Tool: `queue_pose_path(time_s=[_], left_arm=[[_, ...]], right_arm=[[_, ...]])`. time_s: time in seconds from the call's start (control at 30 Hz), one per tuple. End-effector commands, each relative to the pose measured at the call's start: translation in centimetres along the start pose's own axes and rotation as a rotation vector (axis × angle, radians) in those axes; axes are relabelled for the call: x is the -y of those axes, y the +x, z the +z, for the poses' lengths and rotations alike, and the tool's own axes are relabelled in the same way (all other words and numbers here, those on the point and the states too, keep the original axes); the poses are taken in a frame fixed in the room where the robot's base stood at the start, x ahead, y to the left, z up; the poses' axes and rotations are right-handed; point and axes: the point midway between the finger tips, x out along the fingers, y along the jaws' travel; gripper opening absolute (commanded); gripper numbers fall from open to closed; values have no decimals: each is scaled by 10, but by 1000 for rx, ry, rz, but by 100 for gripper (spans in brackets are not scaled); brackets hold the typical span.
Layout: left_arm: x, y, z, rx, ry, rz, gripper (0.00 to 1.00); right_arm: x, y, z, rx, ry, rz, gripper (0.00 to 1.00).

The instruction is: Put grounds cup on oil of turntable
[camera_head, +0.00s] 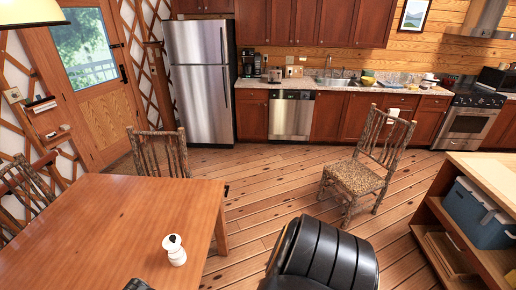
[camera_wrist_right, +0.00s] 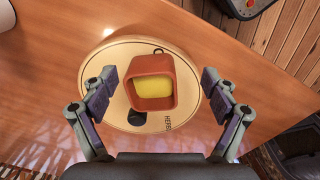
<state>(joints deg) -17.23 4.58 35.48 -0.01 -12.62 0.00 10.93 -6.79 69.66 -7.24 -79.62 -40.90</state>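A square terracotta-coloured cup (camera_wrist_right: 152,82) with a yellow inside is in the right wrist view. It appears to be on a round, pale turntable (camera_wrist_right: 112,62) with a dark rim line, on the wooden table. Lettering that looks like "HERBS" runs along the turntable's near right edge; I see no readable oil label. My right gripper (camera_wrist_right: 156,92) is open, one finger on each side of the cup with gaps between. I cannot tell its height above the cup. Neither the cup nor the turntable shows in the head view. My left gripper is not in view.
A dark round piece (camera_wrist_right: 136,117) lies below the cup. In the head view, a white vessel (camera_head: 175,251) stands on the wooden table (camera_head: 110,215). A wooden chair (camera_head: 362,170) stands on open floor.

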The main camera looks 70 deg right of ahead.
Motion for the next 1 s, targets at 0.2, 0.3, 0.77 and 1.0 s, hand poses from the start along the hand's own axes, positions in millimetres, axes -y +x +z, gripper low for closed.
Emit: queue_pose_path(time_s=[0.2,0.3,0.77,1.0], left_arm=[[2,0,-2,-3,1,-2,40],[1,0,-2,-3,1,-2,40],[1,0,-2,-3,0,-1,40],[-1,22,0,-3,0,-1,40]], right_arm=[[77,163,149,3,342,26,86],[118,205,228,-9,497,47,86],[175,233,347,-51,732,95,86],[175,255,346,-51,730,94,86]])
